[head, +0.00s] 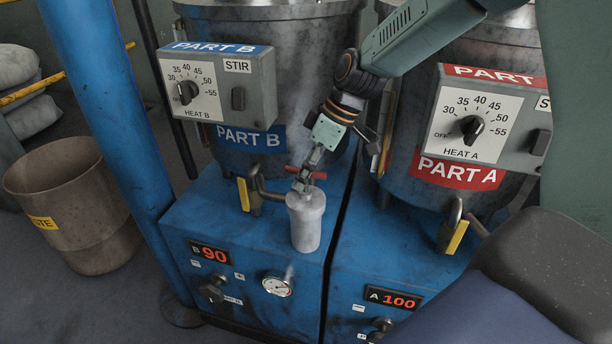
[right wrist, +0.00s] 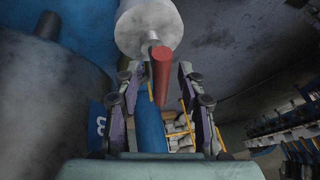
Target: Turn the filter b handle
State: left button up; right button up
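The filter b handle is a red bar (head: 318,175) on top of the pale grey filter cylinder (head: 306,222), which stands upright on the blue cabinet in front of the Part B tank. My right gripper (head: 302,182) comes down from above and is at the handle, covering its middle in the head view. In the right wrist view the red handle (right wrist: 161,72) lies between the two fingers of my right gripper (right wrist: 159,78), with gaps visible on both sides. The round filter top (right wrist: 150,28) shows just beyond the fingertips. My left gripper is not in view.
The Part B tank (head: 240,155) and its heat control box (head: 220,85) stand close behind the filter. The Part A tank (head: 400,165) is to the right. A blue post (head: 110,110) and waste bin (head: 72,205) stand left.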

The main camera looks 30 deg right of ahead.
jog(key=shift+a+r, duration=0.1)
jog(key=shift+a, duration=0.1)
jog(key=shift+w+d, duration=0.1)
jog(key=shift+d, duration=0.15)
jog(key=shift+c, duration=1.4)
jog(key=shift+a, duration=0.15)
jog(key=c, duration=0.3)
grip_shut()
